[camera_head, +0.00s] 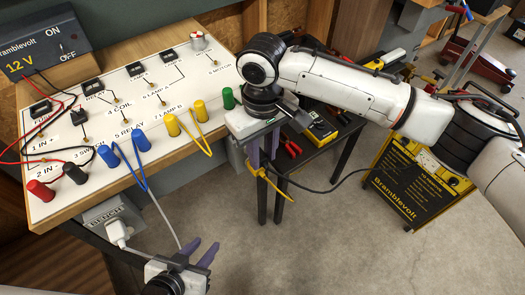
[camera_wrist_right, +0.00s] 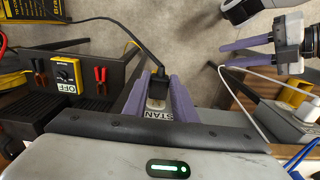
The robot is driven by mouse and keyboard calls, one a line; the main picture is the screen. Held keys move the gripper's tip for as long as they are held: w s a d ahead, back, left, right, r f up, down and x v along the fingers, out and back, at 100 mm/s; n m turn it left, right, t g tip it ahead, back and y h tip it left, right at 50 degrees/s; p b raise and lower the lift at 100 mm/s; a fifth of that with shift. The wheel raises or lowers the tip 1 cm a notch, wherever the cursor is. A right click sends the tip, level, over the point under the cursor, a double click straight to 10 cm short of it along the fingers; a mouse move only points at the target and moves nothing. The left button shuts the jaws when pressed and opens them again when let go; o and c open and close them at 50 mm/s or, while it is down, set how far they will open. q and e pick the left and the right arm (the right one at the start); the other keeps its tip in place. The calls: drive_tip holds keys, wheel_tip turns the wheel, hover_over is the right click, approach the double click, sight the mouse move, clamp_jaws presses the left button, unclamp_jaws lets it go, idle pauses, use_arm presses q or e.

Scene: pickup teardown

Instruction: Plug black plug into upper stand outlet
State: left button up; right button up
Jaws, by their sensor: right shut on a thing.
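My right gripper (camera_head: 258,165) points down beside the bench edge, its purple fingers shut on the black plug. In the right wrist view the black plug (camera_wrist_right: 158,84) sits between the fingertips (camera_wrist_right: 158,80), with its black cable (camera_wrist_right: 125,28) running up and left. A pale outlet face (camera_wrist_right: 157,103) and a partly hidden label reading "STAN" (camera_wrist_right: 158,114) lie directly beside the plug. I cannot tell whether its pins are in the outlet. My left gripper (camera_head: 205,252) is open and empty at the bottom; it also shows in the right wrist view (camera_wrist_right: 262,52).
A sloping circuit board (camera_head: 110,120) with switches, coloured posts and wires fills the left. A white plug (camera_head: 118,232) sits in the bench outlet (camera_head: 105,212). Open floor lies lower right.

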drive_tip(key=shift+p, duration=0.65)
drive_tip(key=shift+w+a, duration=0.4)
drive_tip(key=shift+w, duration=0.15)
idle(0.3)
drive_tip(key=o, duration=1.1)
